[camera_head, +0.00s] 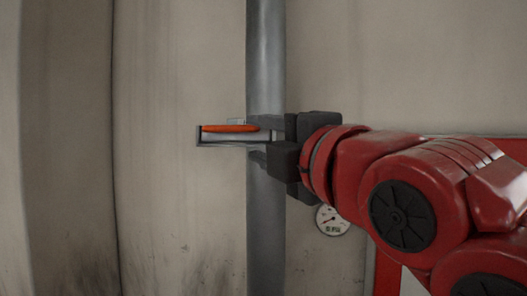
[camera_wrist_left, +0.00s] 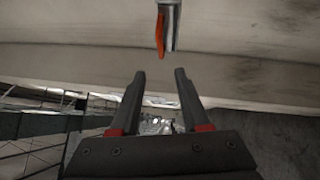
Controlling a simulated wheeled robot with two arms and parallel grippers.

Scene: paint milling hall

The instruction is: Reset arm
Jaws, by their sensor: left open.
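My left gripper (camera_wrist_left: 160,78) is open in the left wrist view, with its two dark fingers apart and nothing between them. In the head view my left gripper (camera_head: 262,146) is dark, sits on a red arm and overlaps the grey pipe. An orange handle (camera_head: 230,128) lies along a grey metal bracket (camera_head: 222,144) just beyond the fingertips. In the left wrist view the orange handle (camera_wrist_left: 160,34) is ahead of the fingertips, apart from them. My right gripper is not in either view.
A thick grey pipe (camera_head: 266,60) runs up and down the head view in front of a stained pale wall (camera_head: 180,70). A round white gauge (camera_head: 332,219) is below the gripper. A red-edged panel (camera_head: 386,278) is partly hidden behind my arm.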

